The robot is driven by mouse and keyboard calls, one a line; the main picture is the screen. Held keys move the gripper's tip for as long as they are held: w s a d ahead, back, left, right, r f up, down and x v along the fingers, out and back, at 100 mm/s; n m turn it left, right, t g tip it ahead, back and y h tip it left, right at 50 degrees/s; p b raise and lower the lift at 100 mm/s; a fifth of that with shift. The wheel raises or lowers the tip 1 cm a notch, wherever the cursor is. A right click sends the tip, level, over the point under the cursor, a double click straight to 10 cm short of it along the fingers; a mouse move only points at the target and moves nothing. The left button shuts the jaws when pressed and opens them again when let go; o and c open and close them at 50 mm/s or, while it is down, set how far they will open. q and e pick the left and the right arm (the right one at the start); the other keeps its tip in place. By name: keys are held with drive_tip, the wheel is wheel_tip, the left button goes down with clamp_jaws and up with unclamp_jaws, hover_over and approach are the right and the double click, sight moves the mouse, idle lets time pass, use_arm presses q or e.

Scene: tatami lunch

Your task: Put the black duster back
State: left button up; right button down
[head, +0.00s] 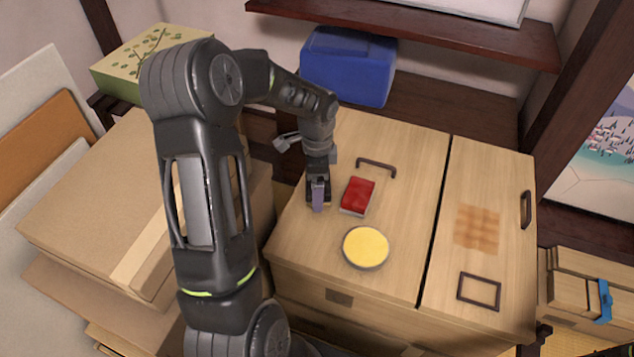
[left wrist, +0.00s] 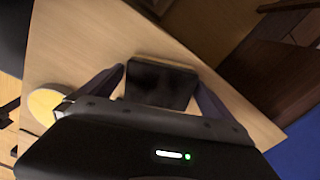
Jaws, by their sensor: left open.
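A black duster (left wrist: 160,86) with a light wooden edge lies on the pale wooden cabinet top in the left wrist view. My left gripper (left wrist: 160,92) is open, with one finger on each side of the duster; whether they touch it is not clear. In the head view my left gripper (head: 319,205) points down near the left edge of the cabinet top (head: 410,140) and hides most of the duster. A red duster-like block (head: 358,195) lies just right of the gripper. My right gripper is not in view.
A round yellow-topped tin (head: 366,247) stands in front of the red block. A dark handle (head: 376,166) lies behind it. An orange patterned square (head: 477,229) and a dark square frame (head: 479,290) are at the right. A blue box (head: 348,66) stands behind; cardboard boxes (head: 90,195) fill the left.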

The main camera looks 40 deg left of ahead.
use_arm(q)
wheel_tip(320, 180, up, 12)
drive_tip(key=p, duration=0.2)
drive_tip(key=shift+d, duration=0.1)
idle(1.0)
